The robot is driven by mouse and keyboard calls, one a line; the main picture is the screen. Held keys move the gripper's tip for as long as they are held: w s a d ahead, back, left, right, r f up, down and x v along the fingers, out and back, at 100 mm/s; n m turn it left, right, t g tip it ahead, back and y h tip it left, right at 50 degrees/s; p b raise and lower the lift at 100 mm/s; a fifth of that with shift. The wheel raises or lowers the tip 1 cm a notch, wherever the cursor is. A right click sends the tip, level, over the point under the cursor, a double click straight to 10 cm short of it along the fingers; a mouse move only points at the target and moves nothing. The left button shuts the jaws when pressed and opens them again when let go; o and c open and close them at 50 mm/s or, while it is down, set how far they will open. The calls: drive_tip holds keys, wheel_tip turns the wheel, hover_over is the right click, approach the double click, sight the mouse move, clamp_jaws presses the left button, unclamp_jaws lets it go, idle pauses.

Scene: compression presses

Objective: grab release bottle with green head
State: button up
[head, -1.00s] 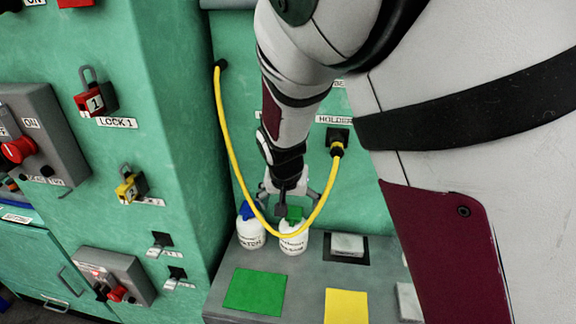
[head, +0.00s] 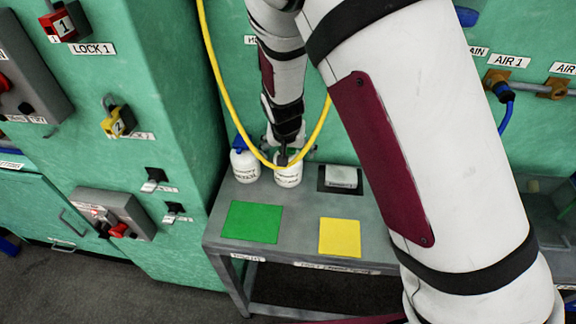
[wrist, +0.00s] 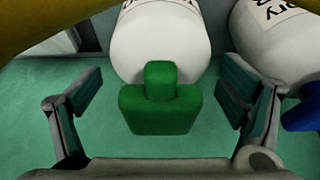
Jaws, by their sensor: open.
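The release bottle (head: 289,177) is white with dark lettering and stands on the grey table in the head view. Its green head (wrist: 160,105) shows clearly in the wrist view, with the white body (wrist: 158,45) behind it. My gripper (head: 284,155) is over the top of this bottle in the head view and hides most of its head. In the wrist view my gripper (wrist: 160,112) is open, with one finger on each side of the green head. Gaps show between both fingers and the head.
A white bottle with a blue head (head: 245,165) stands close on the left. A yellow hose (head: 221,95) loops down in front of my gripper and the bottles. A green square (head: 251,222), a yellow square (head: 340,238) and a pale block (head: 341,177) are on the table (head: 301,213).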

drive_tip(key=c, duration=1.6)
drive_tip(key=shift+r, duration=0.1)
